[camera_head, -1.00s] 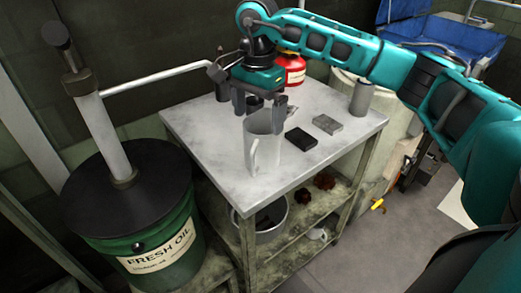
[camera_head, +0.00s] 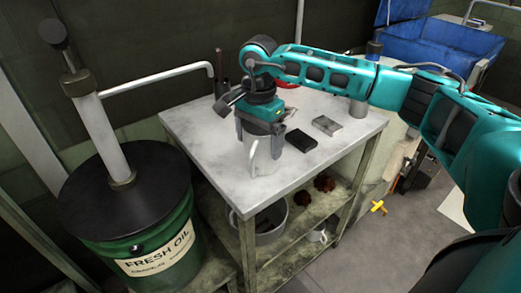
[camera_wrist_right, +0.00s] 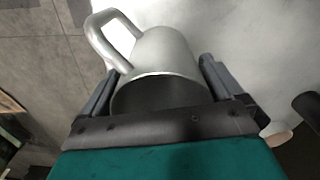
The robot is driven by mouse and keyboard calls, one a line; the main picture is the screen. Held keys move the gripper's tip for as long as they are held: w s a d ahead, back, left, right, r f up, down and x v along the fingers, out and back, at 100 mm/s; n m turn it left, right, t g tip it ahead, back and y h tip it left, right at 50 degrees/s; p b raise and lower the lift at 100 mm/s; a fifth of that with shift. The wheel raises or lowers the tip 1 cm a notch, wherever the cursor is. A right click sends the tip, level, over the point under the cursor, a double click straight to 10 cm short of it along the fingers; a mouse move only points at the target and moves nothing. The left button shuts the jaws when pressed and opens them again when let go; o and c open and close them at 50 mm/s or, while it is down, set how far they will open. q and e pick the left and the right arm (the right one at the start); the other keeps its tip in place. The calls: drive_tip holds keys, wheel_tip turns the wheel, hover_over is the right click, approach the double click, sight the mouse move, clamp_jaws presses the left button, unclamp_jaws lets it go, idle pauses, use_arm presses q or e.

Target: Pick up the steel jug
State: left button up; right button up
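The steel jug (camera_head: 262,160) stands upright on the metal table (camera_head: 200,140), near its front left part. Its upper part is hidden behind my right gripper (camera_head: 260,146), which comes down over it from above. In the right wrist view the jug (camera_wrist_right: 168,62) lies between the two fingers, with its open mouth towards the gripper body and its handle (camera_wrist_right: 100,35) out at the upper left. The fingers are apart, one on each side of the jug, and look open. Whether a finger touches the wall is unclear. My left gripper is not in view.
A dark block (camera_head: 300,140) and a grey block (camera_head: 327,125) lie on the table right of the jug. A green oil drum (camera_head: 150,240) with a pump and spout stands at the left. A grey cylinder (camera_head: 357,107) stands at the table's right side.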

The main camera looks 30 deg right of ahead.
drive_tip(key=c, duration=0.5)
drive_tip(key=shift+c, duration=0.2)
drive_tip(key=shift+r, duration=0.15)
